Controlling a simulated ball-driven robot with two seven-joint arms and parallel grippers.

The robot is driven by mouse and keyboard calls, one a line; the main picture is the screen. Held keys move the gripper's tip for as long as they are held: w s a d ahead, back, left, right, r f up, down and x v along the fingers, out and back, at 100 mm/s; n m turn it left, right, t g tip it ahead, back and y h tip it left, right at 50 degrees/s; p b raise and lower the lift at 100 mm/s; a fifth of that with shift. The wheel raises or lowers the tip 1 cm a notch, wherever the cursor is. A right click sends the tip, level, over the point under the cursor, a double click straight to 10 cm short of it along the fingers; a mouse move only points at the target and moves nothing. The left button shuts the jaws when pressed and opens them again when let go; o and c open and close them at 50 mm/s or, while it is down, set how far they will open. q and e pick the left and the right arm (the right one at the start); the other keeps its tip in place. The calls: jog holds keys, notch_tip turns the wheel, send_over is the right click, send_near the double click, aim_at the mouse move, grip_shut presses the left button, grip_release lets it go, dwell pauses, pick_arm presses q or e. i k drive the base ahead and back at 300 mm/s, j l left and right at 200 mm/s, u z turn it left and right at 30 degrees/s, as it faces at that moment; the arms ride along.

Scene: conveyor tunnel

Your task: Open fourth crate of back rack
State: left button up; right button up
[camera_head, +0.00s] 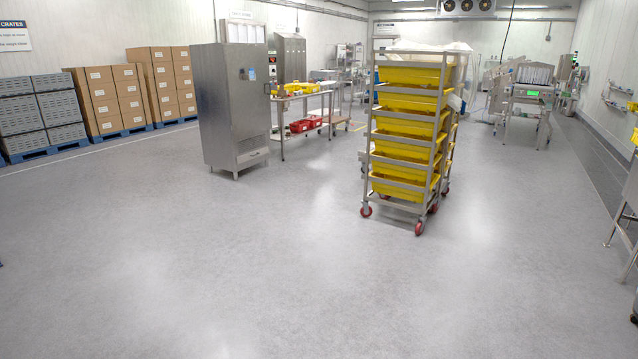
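A wheeled metal rack (437,150) stands right of the middle of the room in the head view. It holds several yellow crates stacked on rails, one above another. Neither of my grippers is in view.
A steel cabinet (231,110) stands left of the rack, with a steel table (305,95) behind it. Cartons (108,98) and grey crates (40,110) on pallets line the left wall. A machine (527,90) stands back right. The floor (270,260) ahead is clear.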

aim_at(411, 126)
jog(key=i+u, duration=0.35)
jog(key=i, duration=1.8)
jog(key=i+j, duration=0.1)
jog(key=i, duration=7.45)
jog(key=i+j+z, duration=0.15)
jog(key=i, duration=0.9)
jog(key=i+j+z, duration=0.15)
jog(key=i, duration=0.35)
jog(key=z, duration=3.85)
jog(key=i+z, duration=0.25)
jog(key=k+j, duration=0.05)
jog(key=k, duration=0.05)
